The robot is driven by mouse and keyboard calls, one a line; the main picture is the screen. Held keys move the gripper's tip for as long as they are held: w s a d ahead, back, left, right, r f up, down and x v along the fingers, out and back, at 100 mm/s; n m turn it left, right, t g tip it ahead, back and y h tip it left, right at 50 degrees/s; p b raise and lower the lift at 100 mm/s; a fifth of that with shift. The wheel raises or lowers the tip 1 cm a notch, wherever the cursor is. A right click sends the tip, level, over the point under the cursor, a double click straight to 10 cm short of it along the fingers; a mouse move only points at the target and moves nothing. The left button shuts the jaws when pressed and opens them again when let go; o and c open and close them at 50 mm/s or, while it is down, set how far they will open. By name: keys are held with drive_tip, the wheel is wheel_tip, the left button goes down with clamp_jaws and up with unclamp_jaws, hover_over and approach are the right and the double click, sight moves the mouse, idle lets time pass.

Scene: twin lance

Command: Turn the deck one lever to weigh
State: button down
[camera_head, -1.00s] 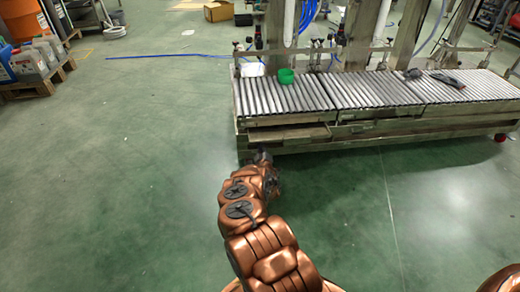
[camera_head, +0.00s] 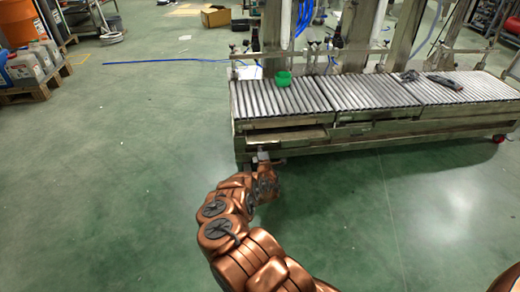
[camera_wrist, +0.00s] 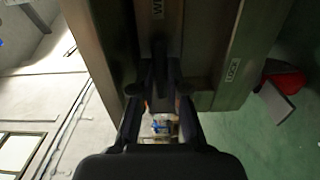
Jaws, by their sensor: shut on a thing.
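The roller deck (camera_head: 285,135) stands across the upper right of the head view. My gripper (camera_head: 265,160) is low at its front left corner. In the wrist view my gripper (camera_wrist: 160,88) is shut on a dark narrow piece (camera_wrist: 160,62), which seems to be the lever. It lies along the metal face below a label starting "WE" (camera_wrist: 157,8). A second label (camera_wrist: 232,70), seemingly "LOCK", is to the right. The fingers hide most of the lever, and its exact angle is hard to tell.
A green cup (camera_head: 283,78) stands on the rollers, with dark items (camera_head: 445,80) farther right. A red part (camera_wrist: 283,75) with a grey plate is right of the gripper in the wrist view. Open green floor (camera_head: 130,200) lies left of the deck.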

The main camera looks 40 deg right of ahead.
idle(0.4)
drive_tip(key=c, duration=1.2)
unclamp_jaws()
drive_tip(key=shift+o, duration=0.2)
drive_tip(key=shift+r, duration=0.1)
